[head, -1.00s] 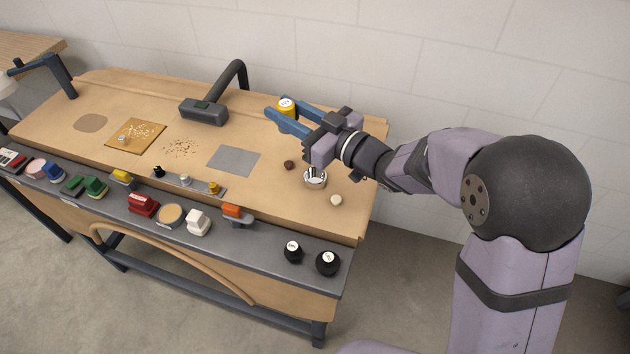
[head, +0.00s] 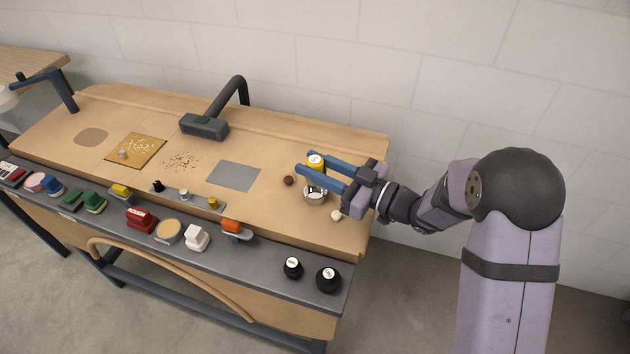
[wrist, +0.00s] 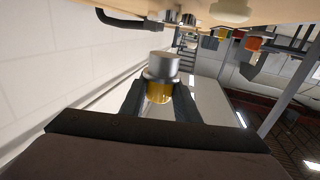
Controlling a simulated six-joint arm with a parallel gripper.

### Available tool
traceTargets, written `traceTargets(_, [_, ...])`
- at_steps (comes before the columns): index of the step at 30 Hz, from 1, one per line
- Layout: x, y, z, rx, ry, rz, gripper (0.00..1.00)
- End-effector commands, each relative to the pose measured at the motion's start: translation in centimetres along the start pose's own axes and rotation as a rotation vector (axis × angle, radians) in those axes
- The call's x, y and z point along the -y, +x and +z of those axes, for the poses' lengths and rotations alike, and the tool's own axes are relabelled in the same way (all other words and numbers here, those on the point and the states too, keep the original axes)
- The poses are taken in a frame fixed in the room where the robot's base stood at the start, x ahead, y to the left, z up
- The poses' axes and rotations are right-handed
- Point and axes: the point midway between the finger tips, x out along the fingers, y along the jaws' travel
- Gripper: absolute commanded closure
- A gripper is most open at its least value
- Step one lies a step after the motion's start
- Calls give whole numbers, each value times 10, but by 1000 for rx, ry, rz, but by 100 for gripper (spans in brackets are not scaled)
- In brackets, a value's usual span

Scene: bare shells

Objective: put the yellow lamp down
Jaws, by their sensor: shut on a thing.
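The yellow lamp (head: 316,160) is a short yellow cylinder with a white top. My gripper (head: 304,164) is shut on it, with its blue fingers on either side. In the head view the lamp appears just above a small silver bowl (head: 315,197) near the table's right end. In the wrist view the lamp (wrist: 159,92) shows its yellow body and a silvery end between the dark fingertips (wrist: 158,98). I cannot tell exactly how high it is above the table.
The bench top (head: 262,212) has a grey square (head: 233,176), a brown ball (head: 289,181) and a pale ball (head: 336,215) near the bowl. Two black round objects (head: 292,268) stand on the front shelf. A dark lamp arm (head: 205,126) rises at the back.

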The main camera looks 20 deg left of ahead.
Motion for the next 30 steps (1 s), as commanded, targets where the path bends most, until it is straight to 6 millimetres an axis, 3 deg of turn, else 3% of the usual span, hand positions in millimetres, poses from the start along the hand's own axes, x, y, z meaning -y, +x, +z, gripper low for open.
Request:
traceTargets(8, [0,0,8,-1,-2,0,94])
traceTargets(19, [0,0,46,0,0,0,94])
traceTargets(30, [0,0,49,-1,-2,0,94])
